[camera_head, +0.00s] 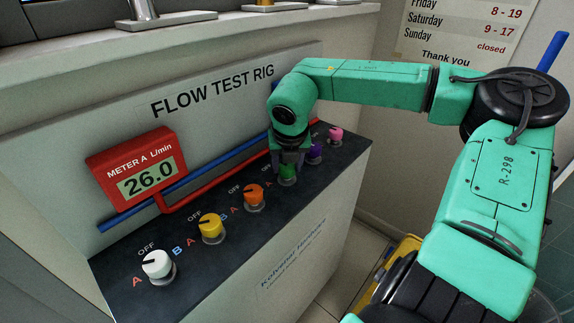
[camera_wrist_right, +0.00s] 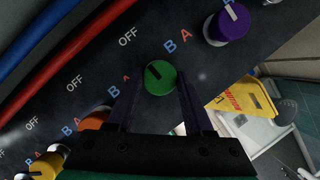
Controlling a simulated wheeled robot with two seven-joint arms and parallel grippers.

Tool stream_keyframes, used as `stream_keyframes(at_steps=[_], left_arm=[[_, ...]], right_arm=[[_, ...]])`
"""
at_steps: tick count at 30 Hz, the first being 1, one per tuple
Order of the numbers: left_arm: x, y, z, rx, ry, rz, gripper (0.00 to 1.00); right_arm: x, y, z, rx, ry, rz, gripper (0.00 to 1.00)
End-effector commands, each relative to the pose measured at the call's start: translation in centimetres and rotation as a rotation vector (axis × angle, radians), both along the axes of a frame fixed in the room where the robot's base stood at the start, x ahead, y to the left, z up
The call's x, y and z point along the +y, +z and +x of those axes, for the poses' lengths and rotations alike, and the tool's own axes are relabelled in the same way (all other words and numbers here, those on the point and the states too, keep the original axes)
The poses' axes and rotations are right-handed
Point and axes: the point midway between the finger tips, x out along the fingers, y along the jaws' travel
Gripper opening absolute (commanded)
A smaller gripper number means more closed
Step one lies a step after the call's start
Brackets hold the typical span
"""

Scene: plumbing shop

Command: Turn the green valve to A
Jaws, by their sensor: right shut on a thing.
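The green valve (camera_head: 288,173) is a round knob on the dark sloping panel of the flow test rig, partly hidden by my right gripper in the head view. In the right wrist view the green valve (camera_wrist_right: 161,79) shows from above, with a dark pointer mark aimed up-left, roughly toward its OFF label (camera_wrist_right: 127,38). Its small A label (camera_wrist_right: 126,77) is to its left and its B label (camera_wrist_right: 170,47) above. My right gripper (camera_head: 286,165) is shut on the green valve, one finger on each side. My left gripper is not in view.
White (camera_head: 157,265), yellow (camera_head: 211,229) and orange (camera_head: 253,195) valves are in a row to the left; purple (camera_head: 314,152) and pink (camera_head: 335,135) valves are close on the right. Blue and red pipes (camera_head: 205,185) run behind. The red meter (camera_head: 138,170) reads 26.0 L/min.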

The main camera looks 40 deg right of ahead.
Motion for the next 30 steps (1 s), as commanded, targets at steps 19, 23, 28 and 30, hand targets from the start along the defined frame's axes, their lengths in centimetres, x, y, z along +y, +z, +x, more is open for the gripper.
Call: stream_keyframes(at_steps=[19, 23, 28, 30], left_arm=[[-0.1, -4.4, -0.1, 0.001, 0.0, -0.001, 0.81], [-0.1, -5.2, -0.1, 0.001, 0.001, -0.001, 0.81], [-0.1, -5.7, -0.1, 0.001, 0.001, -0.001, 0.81], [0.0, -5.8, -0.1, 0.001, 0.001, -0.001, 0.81]], right_arm=[[-0.3, -0.3, 0.0, -0.009, 0.48, 0.001, 0.0], [-0.4, -0.2, 0.0, -0.009, 0.603, 0.001, 0.0], [-0.5, -0.1, 0.0, -0.007, 0.751, 0.002, 0.0], [-0.5, 0.0, 0.0, -0.007, 0.805, 0.002, 0.0]])
